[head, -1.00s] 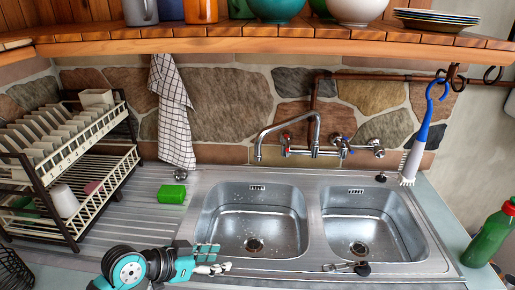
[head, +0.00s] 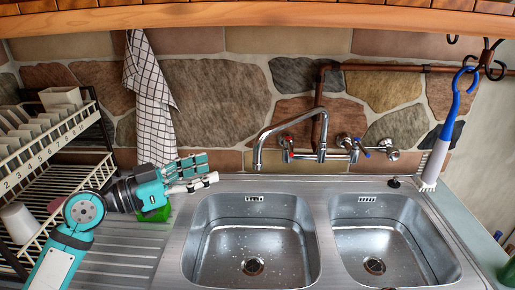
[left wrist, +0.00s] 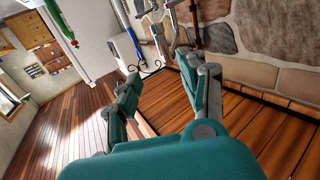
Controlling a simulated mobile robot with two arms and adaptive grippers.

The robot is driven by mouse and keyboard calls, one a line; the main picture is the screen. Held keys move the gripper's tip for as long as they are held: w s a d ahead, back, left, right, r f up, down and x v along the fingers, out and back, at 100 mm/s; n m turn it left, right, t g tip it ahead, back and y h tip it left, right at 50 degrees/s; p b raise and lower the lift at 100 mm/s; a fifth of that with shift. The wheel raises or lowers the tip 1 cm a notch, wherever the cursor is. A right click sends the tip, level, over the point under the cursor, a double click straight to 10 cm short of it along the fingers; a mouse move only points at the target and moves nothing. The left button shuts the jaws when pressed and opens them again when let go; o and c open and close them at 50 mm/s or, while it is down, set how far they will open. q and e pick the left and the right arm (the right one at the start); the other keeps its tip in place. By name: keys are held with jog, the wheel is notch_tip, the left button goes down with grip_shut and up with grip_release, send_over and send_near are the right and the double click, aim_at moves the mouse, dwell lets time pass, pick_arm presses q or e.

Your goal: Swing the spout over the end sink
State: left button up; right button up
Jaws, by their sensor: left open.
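The chrome spout (head: 288,117) rises from the wall tap and arches left. Its outlet (head: 257,166) hangs at the back edge of the left basin (head: 250,240). The right basin (head: 385,238), at the end of the sink unit, has nothing above it. My left gripper (head: 210,168) is open and empty, left of the spout outlet and apart from it, in front of the wall. In the left wrist view its two fingers (left wrist: 168,82) stand apart with nothing between them. Chrome tap parts (left wrist: 172,22) show small beyond them. My right gripper is not in view.
A green sponge (head: 155,212) lies partly hidden behind my left gripper. A checked towel (head: 150,90) hangs above it. A dish rack (head: 45,170) stands at the left. A blue-handled brush (head: 440,140) hangs at the right. A wooden shelf (head: 260,15) runs overhead.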

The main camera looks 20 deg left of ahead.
aim_at(254, 154)
pick_arm(q)
jog(key=p+x, duration=0.5)
jog(key=x, duration=0.8)
jog(key=shift+w+a, duration=0.15)
jog(key=shift+w+d+f, duration=0.15)
jog(key=shift+w+d, duration=0.1)
jog(key=shift+w, duration=0.05)
grip_shut()
jog(key=shift+w+d+f, duration=0.15)
jog(key=shift+f, duration=0.05)
